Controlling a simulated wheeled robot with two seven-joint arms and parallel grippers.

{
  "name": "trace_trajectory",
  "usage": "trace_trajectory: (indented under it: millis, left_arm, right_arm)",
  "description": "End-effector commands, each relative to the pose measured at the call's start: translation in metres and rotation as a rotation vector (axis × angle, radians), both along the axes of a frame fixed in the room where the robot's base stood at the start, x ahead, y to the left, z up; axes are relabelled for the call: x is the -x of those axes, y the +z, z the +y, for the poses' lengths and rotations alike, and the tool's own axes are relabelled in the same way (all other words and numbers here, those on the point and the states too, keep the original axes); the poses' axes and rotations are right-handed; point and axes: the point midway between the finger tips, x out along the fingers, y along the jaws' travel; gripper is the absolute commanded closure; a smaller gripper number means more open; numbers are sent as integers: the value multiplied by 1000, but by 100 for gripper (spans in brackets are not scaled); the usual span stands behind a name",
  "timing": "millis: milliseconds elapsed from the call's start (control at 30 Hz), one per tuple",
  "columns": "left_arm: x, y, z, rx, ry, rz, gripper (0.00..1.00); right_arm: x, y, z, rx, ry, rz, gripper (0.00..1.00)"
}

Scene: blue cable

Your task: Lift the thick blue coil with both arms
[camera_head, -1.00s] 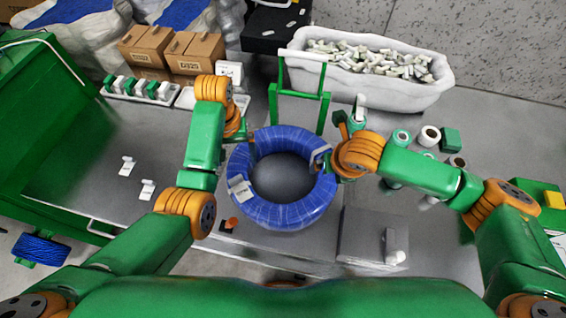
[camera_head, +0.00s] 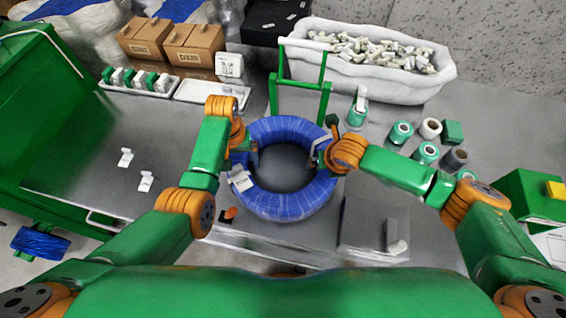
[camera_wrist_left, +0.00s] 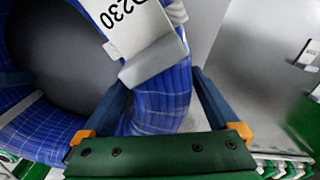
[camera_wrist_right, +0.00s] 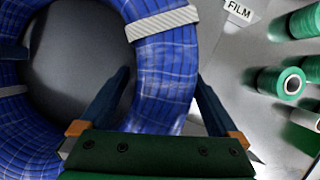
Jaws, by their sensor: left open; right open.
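The thick blue coil (camera_head: 285,207) lies flat on the grey table, with light straps around it and a white tag (camera_head: 239,180) on its left side. My left gripper (camera_head: 246,156) is at the coil's left side. In the left wrist view its open fingers stand on either side of the coil's blue ring (camera_wrist_left: 160,105). My right gripper (camera_head: 318,158) is at the coil's right side. In the right wrist view its open fingers straddle the ring (camera_wrist_right: 163,85). I cannot tell whether any finger touches the coil.
A green frame (camera_head: 300,85) stands behind the coil, with a white bin (camera_head: 370,85) of small pieces beyond it. Green spools (camera_head: 400,132) stand at the right. Cardboard boxes (camera_head: 193,45) and a tray (camera_head: 212,93) are at the back left. A grey box (camera_head: 373,225) is at the front right.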

Motion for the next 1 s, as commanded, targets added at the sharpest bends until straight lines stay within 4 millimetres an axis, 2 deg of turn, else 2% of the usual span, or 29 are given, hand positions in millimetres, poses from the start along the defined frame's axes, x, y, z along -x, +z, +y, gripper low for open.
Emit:
trace_trajectory:
  millis: [333, 600, 700, 1000]
  left_arm:
    - [0, -5, 0, 0, 0, -1, 5]
    - [0, -5, 0, 0, 0, -1, 78]
    - [0, -5, 0, 0, 0, -1, 100]
    - [-1, -3, 1, 0, 1, -4, 100]
  right_arm:
    - [-2, -5, 0, 0, 0, -1, 3]
    - [-2, -5, -1, 2, -1, 0, 76]
    - [-2, -5, -1, 2, -1, 0, 100]
    - [-3, -3, -1, 2, 0, -4, 100]
